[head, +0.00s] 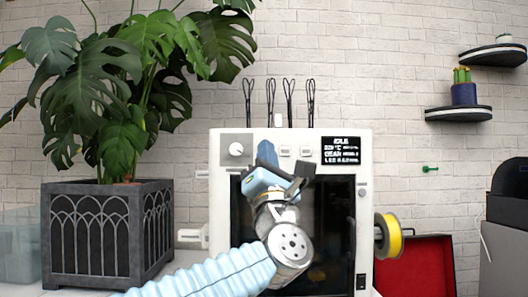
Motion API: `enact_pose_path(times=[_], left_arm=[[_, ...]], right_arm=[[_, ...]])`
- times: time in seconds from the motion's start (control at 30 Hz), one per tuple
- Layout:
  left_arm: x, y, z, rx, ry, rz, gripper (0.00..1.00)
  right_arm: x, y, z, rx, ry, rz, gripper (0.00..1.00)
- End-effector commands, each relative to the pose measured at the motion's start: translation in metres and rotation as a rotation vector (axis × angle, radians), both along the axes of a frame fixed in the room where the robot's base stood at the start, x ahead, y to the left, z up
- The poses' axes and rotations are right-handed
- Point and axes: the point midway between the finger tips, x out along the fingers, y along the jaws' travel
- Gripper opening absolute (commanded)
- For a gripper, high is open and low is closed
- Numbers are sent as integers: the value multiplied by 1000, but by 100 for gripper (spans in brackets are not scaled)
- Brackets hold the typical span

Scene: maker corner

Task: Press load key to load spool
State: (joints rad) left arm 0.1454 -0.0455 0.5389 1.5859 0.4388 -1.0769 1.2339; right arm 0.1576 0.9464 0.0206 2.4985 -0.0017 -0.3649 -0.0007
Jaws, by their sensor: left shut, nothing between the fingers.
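The white printer (366,215) stands in the middle with a dark front door. Its top panel has a knob (236,149), small pale keys (285,152) and a black display (341,144) whose top line seems to read IDLE. The key labels are too small to read, so I cannot tell which is the load key. A yellow spool (393,235) is mounted on the printer's right side. My left gripper (267,153) is shut and empty in front of the panel, between the knob and the keys. I cannot tell if it touches the panel. My right gripper is not in view.
A large plant in a dark planter (105,235) stands left of the printer. An open red case (420,265) lies to the right, near a dark machine (508,195). Wall shelves (458,114) hang at the upper right. Black looped tools (290,100) stick up above the printer.

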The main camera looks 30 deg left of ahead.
Motion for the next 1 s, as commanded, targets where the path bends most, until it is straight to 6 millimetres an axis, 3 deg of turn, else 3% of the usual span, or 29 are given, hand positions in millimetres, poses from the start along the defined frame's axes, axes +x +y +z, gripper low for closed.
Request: enact_pose_path(times=[0.43,0.7,1.0], left_arm=[[50,31,4,-1,4,2,0],[69,42,0,0,2,1,0],[72,44,0,1,1,1,0]], right_arm=[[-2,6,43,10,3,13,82],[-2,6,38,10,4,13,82],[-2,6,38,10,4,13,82]])
